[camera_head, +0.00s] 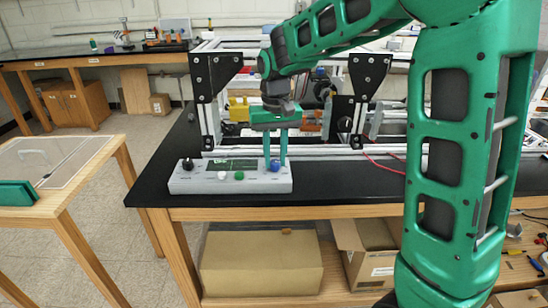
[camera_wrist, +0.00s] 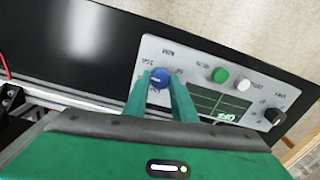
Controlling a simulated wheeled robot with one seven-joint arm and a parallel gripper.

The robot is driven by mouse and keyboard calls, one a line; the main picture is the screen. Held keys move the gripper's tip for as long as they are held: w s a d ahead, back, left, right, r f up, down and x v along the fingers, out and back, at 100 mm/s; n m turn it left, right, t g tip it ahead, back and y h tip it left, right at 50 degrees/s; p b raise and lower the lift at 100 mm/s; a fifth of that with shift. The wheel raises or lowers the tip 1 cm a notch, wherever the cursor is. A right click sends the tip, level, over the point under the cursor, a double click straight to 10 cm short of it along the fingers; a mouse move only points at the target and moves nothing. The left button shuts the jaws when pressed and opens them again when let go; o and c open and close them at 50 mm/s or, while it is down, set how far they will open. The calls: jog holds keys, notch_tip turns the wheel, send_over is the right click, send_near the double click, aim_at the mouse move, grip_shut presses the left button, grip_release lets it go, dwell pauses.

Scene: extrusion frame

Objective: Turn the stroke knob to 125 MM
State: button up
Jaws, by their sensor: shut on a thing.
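The grey control box (camera_head: 205,184) sits on the black bench top near its front left corner. A blue knob (camera_head: 275,167) is at its right end, and it also shows in the wrist view (camera_wrist: 160,78). My gripper (camera_head: 276,160) points down over the box, shut on the blue knob with one finger on each side. In the wrist view my gripper (camera_wrist: 160,83) has its green fingertips at the knob's sides. Small markings surround the knob, but they are too small to read, so its setting and whether it is the stroke knob cannot be told.
A black knob (camera_head: 188,164), a white button (camera_head: 222,176), a green button (camera_head: 239,176) and a dark screen (camera_wrist: 221,103) share the box. The extrusion frame (camera_head: 325,153) with black brackets stands close behind. Red wires (camera_head: 385,165) lie to the right. Bench in front is clear.

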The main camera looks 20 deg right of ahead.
aim_at(275, 161)
jog(key=n, duration=0.7)
dwell(0.6)
jog(key=o, duration=1)
jog(key=shift+o, duration=0.2)
jog(key=shift+r, duration=0.1)
notch_tip(275, 161, up, 11)
jog(key=shift+f, duration=0.2)
